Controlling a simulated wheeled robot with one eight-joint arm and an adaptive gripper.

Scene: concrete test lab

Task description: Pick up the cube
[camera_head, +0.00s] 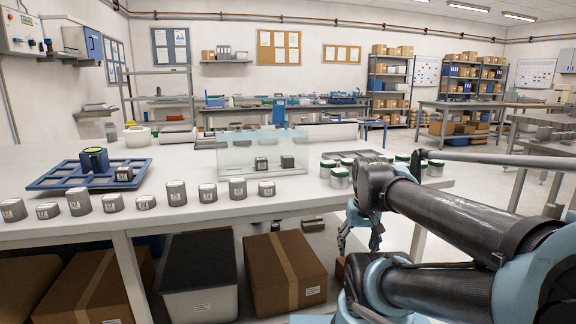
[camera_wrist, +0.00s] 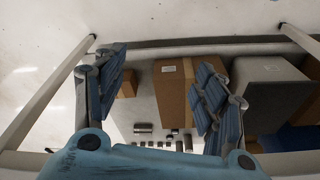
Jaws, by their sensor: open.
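Several small grey cubes with white labels are in the head view. One cube (camera_head: 123,174) sits on the blue tray (camera_head: 60,182) at the left. Two more, a cube (camera_head: 261,163) and another cube (camera_head: 287,162), are inside a clear bin (camera_head: 235,158). Further block-like pieces (camera_head: 147,201) stand in the front row among grey cylinders. Which cube is meant I cannot tell. My gripper (camera_head: 359,240) hangs in front of the table's front edge, right of and apart from these cubes. In the wrist view my gripper (camera_wrist: 161,72) is open, with nothing between its fingers.
The wrist view shows a box (camera_wrist: 172,95) and small pieces lying low down.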

